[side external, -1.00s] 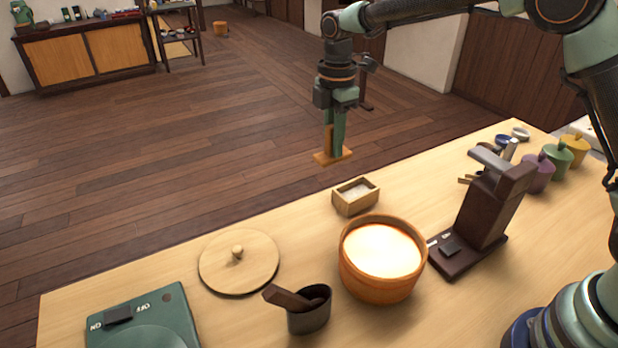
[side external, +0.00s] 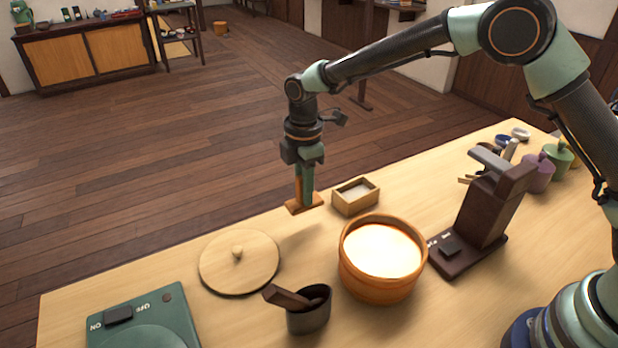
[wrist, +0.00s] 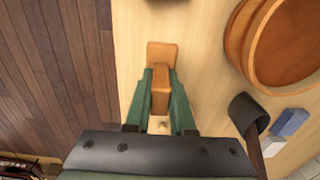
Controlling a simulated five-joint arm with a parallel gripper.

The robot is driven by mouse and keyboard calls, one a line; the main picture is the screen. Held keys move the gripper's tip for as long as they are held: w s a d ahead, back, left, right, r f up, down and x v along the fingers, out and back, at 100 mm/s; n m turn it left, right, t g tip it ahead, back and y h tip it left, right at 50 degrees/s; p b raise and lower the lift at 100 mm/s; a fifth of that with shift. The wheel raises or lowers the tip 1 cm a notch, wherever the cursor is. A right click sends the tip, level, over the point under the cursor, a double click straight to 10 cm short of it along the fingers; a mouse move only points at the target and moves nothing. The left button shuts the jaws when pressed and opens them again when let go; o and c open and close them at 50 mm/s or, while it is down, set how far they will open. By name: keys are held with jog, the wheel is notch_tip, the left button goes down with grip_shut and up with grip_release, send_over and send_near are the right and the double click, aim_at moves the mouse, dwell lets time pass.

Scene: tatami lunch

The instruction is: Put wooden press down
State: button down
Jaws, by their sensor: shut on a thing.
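The wooden press (side external: 297,206), an orange-brown piece with a flat base and upright handle, is in my gripper (side external: 305,190). The fingers are shut on its handle, and the base faces down. In the side view it appears held above the table near its far edge, between the round wooden lid and the small box. In the wrist view, the press (wrist: 162,54) shows between and beyond the green fingers (wrist: 160,85), with pale tabletop below. The exact gap to the table is hard to tell.
The round lid (side external: 222,262), small wooden box (side external: 356,205), and tub of rice (side external: 378,287) surround the press. A dark cup (side external: 309,318) stands in front, a brown stand (side external: 484,222) to the right, a green appliance (side external: 150,325) front left. Bare table (side external: 303,252) lies between lid and tub.

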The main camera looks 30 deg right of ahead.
jog(key=shift+f, duration=3.05)
jog(key=shift+f, duration=0.1)
jog(key=c, duration=0.8)
grip_release()
jog(key=shift+o, duration=0.2)
